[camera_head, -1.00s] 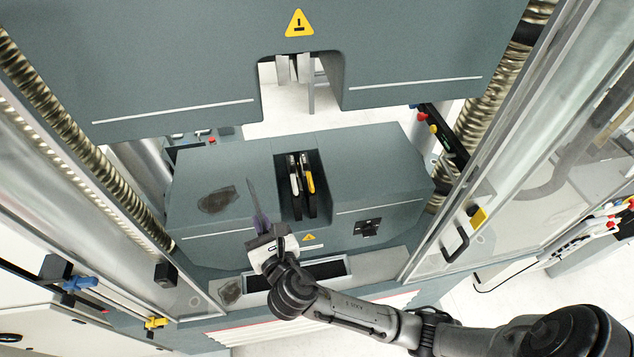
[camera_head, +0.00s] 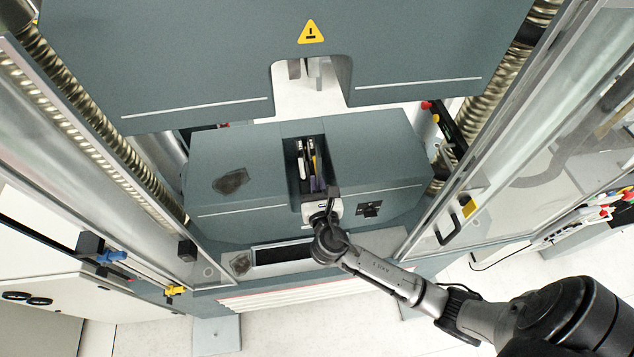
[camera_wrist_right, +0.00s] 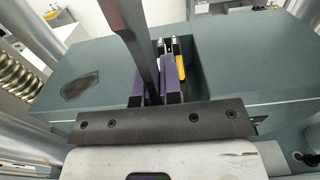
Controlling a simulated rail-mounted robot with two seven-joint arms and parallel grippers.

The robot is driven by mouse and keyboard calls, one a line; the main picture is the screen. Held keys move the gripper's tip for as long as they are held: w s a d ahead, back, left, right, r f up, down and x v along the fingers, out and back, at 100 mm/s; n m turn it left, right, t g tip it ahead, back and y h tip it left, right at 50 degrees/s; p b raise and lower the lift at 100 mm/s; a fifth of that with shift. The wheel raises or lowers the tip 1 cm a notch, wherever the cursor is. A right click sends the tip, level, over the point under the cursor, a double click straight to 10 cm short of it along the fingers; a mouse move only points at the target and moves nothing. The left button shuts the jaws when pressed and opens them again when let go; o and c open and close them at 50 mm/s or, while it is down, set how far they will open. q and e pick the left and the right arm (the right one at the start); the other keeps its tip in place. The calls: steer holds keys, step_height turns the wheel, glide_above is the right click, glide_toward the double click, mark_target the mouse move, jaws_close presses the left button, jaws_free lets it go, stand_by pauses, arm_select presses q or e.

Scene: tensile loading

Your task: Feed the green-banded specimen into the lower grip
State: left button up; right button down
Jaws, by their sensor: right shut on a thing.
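The lower grip (camera_head: 301,158) is a pair of narrow jaws with pale and yellow parts, inside a dark slot in the grey lower block. My right gripper (camera_head: 316,184) is at the front of this slot, with its purple fingers reaching in. In the right wrist view my right gripper (camera_wrist_right: 155,90) is shut on the specimen (camera_wrist_right: 138,45), a flat dark grey bar that stands up from between the purple pads. The jaws show just beyond it, toward the right. No green band shows, and the bar's lower end is hidden. I cannot tell whether it touches the jaws. My left gripper is out of view.
The upper block (camera_head: 200,60) hangs above, with the upper grip (camera_head: 305,70) in its notch. Threaded columns and clear side panels flank the work space. The top of the lower block (camera_head: 375,150) is clear.

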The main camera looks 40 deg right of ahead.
steer(key=b+x, duration=0.3)
steer(key=x, duration=2)
steer(key=shift+w+f+b, duration=0.15)
steer(key=shift+w+b, duration=0.25)
stand_by(1.5)
steer(key=shift+d, duration=0.1)
stand_by(0.4)
